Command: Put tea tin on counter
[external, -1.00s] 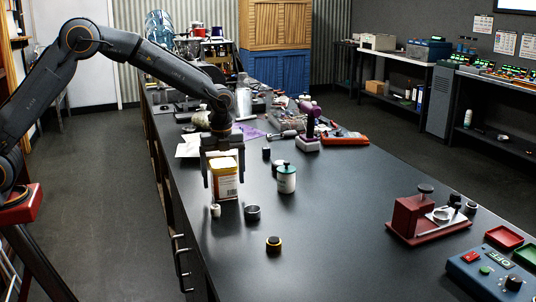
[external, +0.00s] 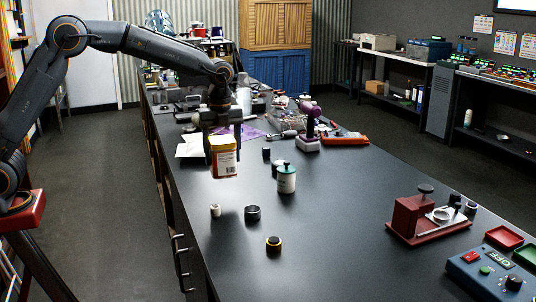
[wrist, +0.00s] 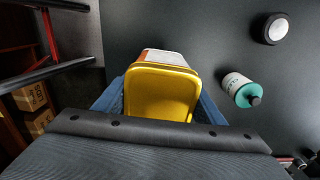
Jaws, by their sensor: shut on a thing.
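The tea tin (external: 224,160) is yellow with a white and orange label. It is held upright between the fingers of my gripper (external: 222,143), near the left edge of the dark counter (external: 330,215). In the wrist view the tin's yellow top (wrist: 160,92) fills the space between the two fingers, one on each side. The tin appears raised above the counter, but the exact gap under it cannot be told. Its far sides are hidden.
A white-and-teal canister (external: 286,179) stands right of the tin. A small white piece (external: 215,211), a dark ring (external: 252,213) and a black-and-yellow knob (external: 273,244) lie nearer. A red fixture (external: 425,215) stands at right.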

